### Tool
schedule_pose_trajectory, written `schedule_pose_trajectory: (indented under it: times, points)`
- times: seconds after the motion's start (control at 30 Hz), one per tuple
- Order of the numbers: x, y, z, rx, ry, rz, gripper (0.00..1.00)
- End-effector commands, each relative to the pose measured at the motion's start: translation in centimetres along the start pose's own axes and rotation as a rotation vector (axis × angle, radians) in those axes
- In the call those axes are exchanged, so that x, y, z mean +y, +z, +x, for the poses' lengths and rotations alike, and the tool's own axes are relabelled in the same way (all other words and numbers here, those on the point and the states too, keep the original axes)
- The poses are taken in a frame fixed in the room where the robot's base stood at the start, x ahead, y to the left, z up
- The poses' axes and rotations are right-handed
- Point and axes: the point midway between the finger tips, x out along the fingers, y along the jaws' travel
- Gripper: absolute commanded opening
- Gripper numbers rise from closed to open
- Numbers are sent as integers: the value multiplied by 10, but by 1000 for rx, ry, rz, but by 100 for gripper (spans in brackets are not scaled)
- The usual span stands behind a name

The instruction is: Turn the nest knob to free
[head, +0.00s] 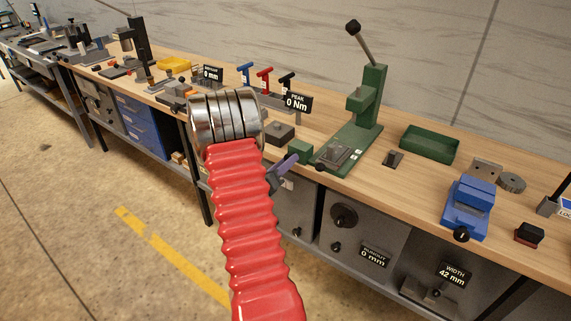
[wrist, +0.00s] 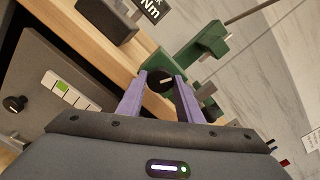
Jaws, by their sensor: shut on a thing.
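The nest knob (wrist: 155,85) is a round black knob with a light pointer line, in front of green metal in the wrist view. The pointer lies nearly level in that picture. No readable position labels show beside it. My gripper (wrist: 160,88) has its two purple fingers on either side of the knob, shut on it. In the head view my gripper (head: 292,160) is at the bench's front edge, beside a small green block (head: 301,150) near the green lever press (head: 368,115). There, the held knob cannot be made out behind the fingers.
A black round knob (head: 320,167) sits at the press base's front. A "0 Nm" display (head: 297,103) and a dark block (head: 279,134) stand left of the press. A green tray (head: 430,143) and blue vise (head: 470,203) are to the right. Grey cabinets (head: 345,222) stand below the bench.

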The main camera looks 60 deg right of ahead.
Motion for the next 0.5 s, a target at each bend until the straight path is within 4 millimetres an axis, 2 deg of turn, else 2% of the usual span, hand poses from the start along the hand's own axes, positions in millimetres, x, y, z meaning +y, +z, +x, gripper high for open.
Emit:
schedule_pose_trajectory:
  times: [0.2, 0.5]
  points:
    - [1, 3, 1, -6, 3, -193, 10]
    - [2, 4, 0, -7, 4, -387, 10]
